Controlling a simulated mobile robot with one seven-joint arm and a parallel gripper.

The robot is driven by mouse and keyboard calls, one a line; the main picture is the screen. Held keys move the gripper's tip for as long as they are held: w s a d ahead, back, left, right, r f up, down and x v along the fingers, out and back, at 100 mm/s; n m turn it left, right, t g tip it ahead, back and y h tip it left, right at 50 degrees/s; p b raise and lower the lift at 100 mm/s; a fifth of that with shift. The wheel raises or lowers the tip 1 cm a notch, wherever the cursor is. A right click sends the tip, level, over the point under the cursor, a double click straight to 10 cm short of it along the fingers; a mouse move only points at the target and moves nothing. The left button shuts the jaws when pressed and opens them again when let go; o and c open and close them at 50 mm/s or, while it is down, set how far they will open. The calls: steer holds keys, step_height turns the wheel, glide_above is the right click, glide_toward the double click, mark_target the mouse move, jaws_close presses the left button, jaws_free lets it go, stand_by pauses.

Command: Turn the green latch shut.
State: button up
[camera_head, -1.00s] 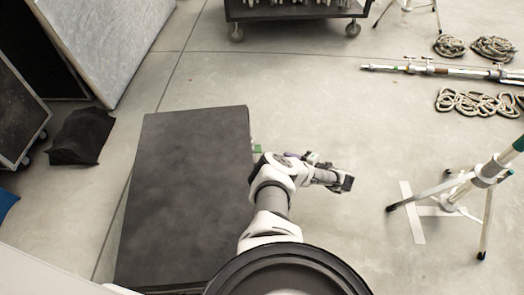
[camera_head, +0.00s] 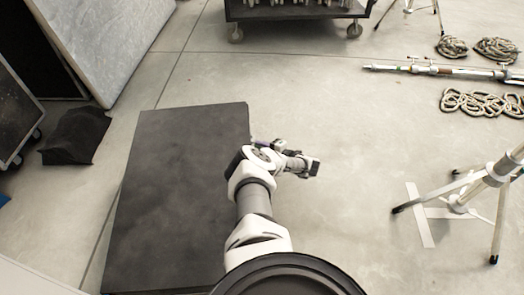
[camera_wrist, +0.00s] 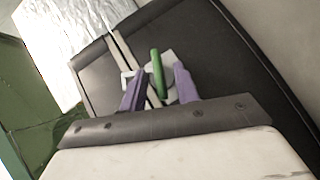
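The green latch (camera_wrist: 158,73) is a narrow green handle on a pale metal plate (camera_wrist: 168,62) on the side of a black case (camera_wrist: 215,65). In the wrist view, my gripper (camera_wrist: 159,80) is open, with one purple finger on each side of the latch. Gaps show between the fingers and the latch, smaller on the right; I cannot tell whether either touches. In the head view, the case (camera_head: 180,190) stands left of my arm.
A light stand (camera_head: 480,185) is on the right, with coiled ropes (camera_head: 480,102) and a long pole (camera_head: 435,71) beyond. A wheeled cart (camera_head: 295,12) stands at the back. A dark bag (camera_head: 75,135) lies left of the case.

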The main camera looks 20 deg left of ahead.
jaws_close()
steer(key=shift+n+t+y, duration=0.4)
jaws_free()
stand_by(0.4)
